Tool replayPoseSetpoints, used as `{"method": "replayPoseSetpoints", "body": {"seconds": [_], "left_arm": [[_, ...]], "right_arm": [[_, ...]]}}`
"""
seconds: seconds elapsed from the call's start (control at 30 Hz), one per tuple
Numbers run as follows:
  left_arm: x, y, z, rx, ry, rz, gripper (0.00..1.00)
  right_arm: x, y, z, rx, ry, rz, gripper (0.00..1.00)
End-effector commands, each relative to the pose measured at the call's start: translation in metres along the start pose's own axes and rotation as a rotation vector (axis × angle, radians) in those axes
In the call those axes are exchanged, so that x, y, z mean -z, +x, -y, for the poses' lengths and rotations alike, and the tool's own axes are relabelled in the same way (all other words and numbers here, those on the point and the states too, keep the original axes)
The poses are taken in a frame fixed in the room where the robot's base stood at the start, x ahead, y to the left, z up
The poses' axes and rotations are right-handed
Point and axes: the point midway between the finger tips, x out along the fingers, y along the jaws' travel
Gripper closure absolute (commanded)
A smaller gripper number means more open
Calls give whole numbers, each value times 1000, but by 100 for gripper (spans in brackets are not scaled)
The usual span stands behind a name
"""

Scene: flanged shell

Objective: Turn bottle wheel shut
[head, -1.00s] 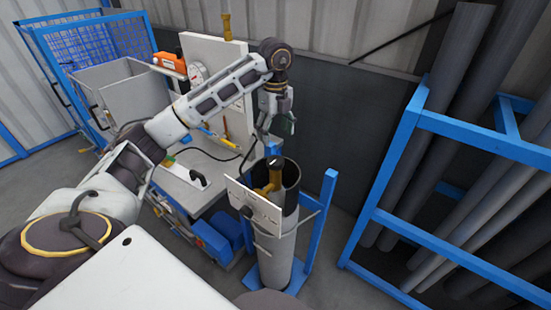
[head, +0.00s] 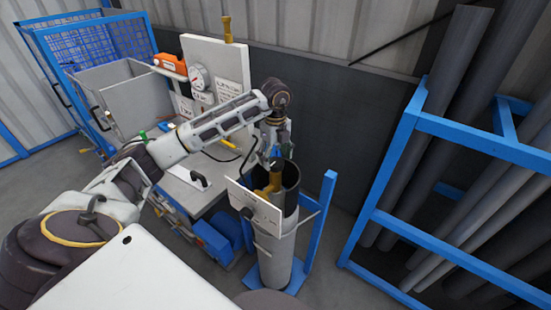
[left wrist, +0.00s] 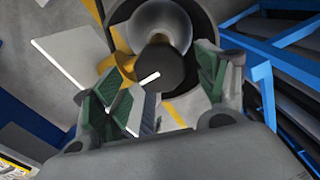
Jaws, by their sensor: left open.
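The grey bottle (head: 275,262) stands upright in a blue stand, with an open collar at its top. A brass valve (head: 268,187) shows inside the collar. In the left wrist view the dark round wheel (left wrist: 160,66) lies just beyond the fingertips, between their lines. In the head view the gripper mostly hides the wheel. My left gripper (head: 276,155) points down over the valve; its green-padded fingers (left wrist: 160,88) are spread and empty. I cannot tell whether a finger touches the wheel. My right gripper is out of view.
A white sign plate (head: 255,206) is fixed at the collar's front left. A cart with a gauge panel (head: 220,60) and a grey bin (head: 128,92) stands left. A blue rack (head: 395,160) of grey pipes is at right. Open floor lies between bottle and rack.

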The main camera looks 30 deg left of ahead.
Motion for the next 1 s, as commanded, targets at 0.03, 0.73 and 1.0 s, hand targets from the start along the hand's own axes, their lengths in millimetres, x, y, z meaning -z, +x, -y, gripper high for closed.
{"method": "replayPoseSetpoints", "body": {"seconds": [0.03, 0.73, 1.0], "left_arm": [[0, 4, 0, -2, 0, 0, 27], [0, 15, 0, 0, 1, 0, 50], [0, 15, 0, 0, 2, 0, 72]], "right_arm": [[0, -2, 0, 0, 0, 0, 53], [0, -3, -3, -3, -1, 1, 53], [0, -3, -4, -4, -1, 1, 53]]}}
